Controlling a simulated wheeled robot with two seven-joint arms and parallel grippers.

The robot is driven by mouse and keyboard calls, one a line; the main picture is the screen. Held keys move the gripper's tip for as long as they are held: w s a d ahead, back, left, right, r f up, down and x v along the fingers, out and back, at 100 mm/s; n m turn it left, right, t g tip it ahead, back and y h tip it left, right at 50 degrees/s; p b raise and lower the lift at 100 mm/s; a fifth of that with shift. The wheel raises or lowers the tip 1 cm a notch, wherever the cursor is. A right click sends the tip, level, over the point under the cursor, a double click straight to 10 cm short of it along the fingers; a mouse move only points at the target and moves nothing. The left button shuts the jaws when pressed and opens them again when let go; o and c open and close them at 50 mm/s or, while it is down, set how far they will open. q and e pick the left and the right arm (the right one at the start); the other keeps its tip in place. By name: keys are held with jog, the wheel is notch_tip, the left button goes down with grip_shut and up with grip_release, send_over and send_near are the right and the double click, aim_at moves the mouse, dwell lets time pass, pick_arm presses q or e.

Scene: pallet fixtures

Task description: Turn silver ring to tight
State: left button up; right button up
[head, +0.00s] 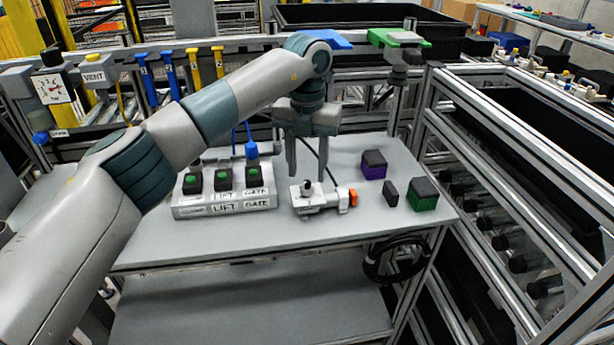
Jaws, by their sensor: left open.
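A small silver fixture (318,203) sits on the grey bench top, with a black knob (307,187) on top and an orange end piece (353,197) at its right. A silver ring cannot be told apart for certain at this size, nor can any tight marking. My left gripper (307,172) points down above and behind the fixture. Its two fingers are spread, with nothing seen between them. Whether a finger touches the fixture cannot be told. My right gripper is not in view.
A box with several green-topped black buttons (223,209) stands left of the fixture. A purple-and-black block (374,165), a thin black block (390,193) and a green-and-black block (422,195) stand to the right. The bench front (270,237) is clear. A metal-framed rack (530,125) borders the right.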

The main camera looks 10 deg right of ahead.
aim_at(307, 182)
pick_arm(q)
jog(key=shift+f+p, duration=0.3)
jog(key=shift+f, duration=1.6)
jog(key=c, duration=1)
